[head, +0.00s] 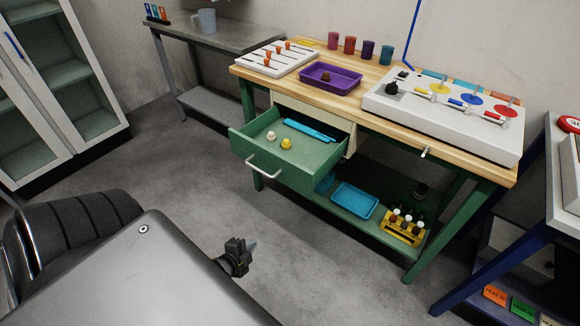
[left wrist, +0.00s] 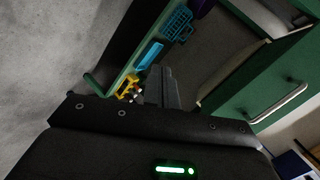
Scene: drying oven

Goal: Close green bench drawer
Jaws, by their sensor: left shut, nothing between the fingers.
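The green bench drawer (head: 300,164) is pulled out from under the wooden bench top in the head view. Its pale bar handle (head: 263,168) is on the front panel. Inside lie a blue flat item (head: 308,130), a white piece (head: 271,136) and a yellow piece (head: 286,143). My left gripper (head: 251,246) is shut and empty, low in front of the drawer and apart from it. In the left wrist view, the drawer front (left wrist: 262,82) and handle (left wrist: 278,104) are to the right of the shut fingers (left wrist: 162,84). My right gripper is not in view.
The bench top (head: 350,102) carries a purple tray (head: 331,85), a white peg board (head: 277,62) and a white panel (head: 450,117). The lower shelf holds a blue tray (head: 354,201) and a yellow rack (head: 404,231). A black chair (head: 75,235) stands left. The floor before the drawer is clear.

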